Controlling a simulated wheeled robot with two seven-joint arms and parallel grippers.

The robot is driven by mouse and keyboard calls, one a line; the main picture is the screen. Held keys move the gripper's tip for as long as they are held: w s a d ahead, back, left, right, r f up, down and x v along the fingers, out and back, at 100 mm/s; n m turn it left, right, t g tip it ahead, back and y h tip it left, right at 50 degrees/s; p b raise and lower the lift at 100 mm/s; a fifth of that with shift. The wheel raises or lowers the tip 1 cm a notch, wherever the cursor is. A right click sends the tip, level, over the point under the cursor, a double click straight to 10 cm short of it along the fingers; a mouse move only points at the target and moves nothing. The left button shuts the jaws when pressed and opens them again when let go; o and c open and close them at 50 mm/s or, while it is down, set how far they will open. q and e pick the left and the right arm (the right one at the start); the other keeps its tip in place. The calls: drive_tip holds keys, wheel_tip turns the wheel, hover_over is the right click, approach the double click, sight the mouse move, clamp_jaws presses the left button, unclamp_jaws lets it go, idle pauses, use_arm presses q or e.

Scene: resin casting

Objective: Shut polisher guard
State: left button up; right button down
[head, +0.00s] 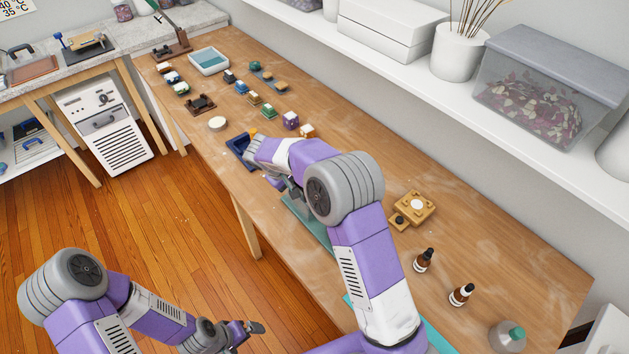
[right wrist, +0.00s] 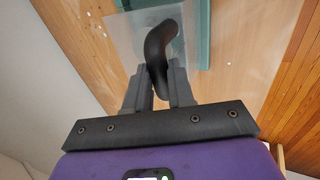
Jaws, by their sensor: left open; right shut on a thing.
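In the right wrist view my right gripper (right wrist: 157,90) is shut on a black curved handle (right wrist: 162,45). A clear, pale panel (right wrist: 122,28), apparently the polisher guard, lies behind the handle. How the two join cannot be made out. In the head view my right arm reaches over the table and hides most of what is at its gripper, so the polisher cannot be clearly told there. My left gripper (head: 252,328) is open and empty, low over the floor in front of the table.
A blue tray (head: 238,152) lies just left of my right forearm on the wooden table (head: 470,220). Teal mats (head: 310,222) lie under my arm. A wooden block piece (head: 415,205), two dropper bottles (head: 424,260) and small castings stand around. A shelf (head: 400,60) runs along the wall.

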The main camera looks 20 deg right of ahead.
drive_tip(key=c, duration=1)
unclamp_jaws()
drive_tip(key=p+v, duration=0.1)
drive_tip(key=v, duration=0.6)
drive_tip(key=shift+a+r, duration=0.15)
drive_tip(key=shift+r, duration=0.1)
